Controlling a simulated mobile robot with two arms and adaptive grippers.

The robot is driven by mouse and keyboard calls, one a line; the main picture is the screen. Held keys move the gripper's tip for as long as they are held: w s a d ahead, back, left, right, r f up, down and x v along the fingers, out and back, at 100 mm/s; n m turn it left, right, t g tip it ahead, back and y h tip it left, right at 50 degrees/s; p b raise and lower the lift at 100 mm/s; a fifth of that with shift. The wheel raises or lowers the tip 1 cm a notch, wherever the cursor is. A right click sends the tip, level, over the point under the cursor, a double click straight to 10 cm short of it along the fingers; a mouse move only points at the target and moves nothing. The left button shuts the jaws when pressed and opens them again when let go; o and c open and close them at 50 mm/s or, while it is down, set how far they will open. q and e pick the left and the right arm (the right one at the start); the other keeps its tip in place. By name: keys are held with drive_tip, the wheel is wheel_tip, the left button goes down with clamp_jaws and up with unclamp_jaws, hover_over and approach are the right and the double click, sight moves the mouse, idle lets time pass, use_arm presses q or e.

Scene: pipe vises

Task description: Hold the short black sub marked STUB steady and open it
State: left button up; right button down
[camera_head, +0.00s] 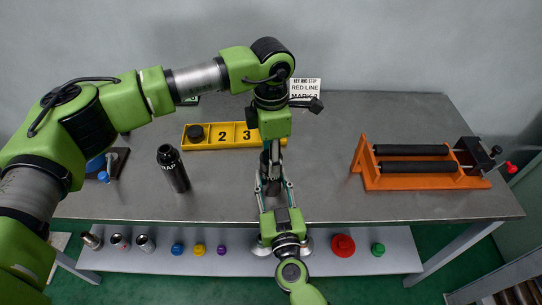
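My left gripper (271,158) comes down over the middle of the bench. My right gripper (272,186) reaches up from the front edge, and the two meet almost tip to tip. The fingers overlap in the picture, so I cannot tell how far either is closed or whether the STUB sub is between them. No part marked STUB can be made out. A black cylinder (173,170) with white lettering ending in "AP" stands upright to the left of the grippers, apart from them.
A yellow numbered tray (213,146) lies behind, with a black round piece (195,133) at its left end. An orange roller stand (412,183) is at right. A sign (305,88) stands at the back. Coloured caps (343,245) sit on the lower shelf.

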use_arm(q)
drive_tip(key=n, duration=0.5)
drive_tip(key=shift+n, duration=0.3)
drive_tip(key=n, duration=1)
drive_tip(key=shift+r+n, duration=0.1)
drive_tip(key=shift+n, duration=0.2)
drive_tip(key=n, duration=0.8)
drive_tip(key=shift+n, duration=0.4)
drive_tip(key=n, duration=0.5)
drive_tip(key=shift+n, duration=1.1)
drive_tip(key=n, duration=0.3)
drive_tip(key=shift+d, duration=0.25)
drive_tip(key=shift+a+r+n, duration=0.1)
drive_tip(key=shift+a+n, duration=0.1)
drive_tip(key=shift+n, duration=0.9)
drive_tip(key=shift+w, duration=0.1)
drive_tip(key=o, duration=1.2)
